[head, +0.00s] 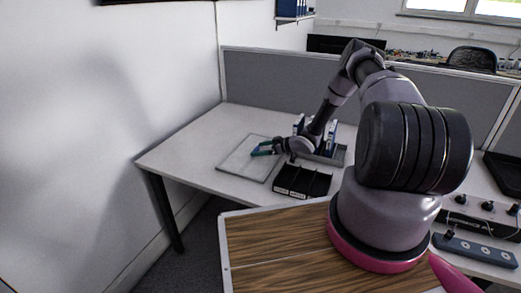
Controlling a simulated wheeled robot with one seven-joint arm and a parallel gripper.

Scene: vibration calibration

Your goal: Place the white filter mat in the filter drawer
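A grey holder with blue-and-white upright items (331,151) stands behind the black tray, partly hidden by my arm. A grey partition (268,78) closes off the desk's back. A control box with knobs (483,210) is at the right. The desk's left end (185,150) is clear.

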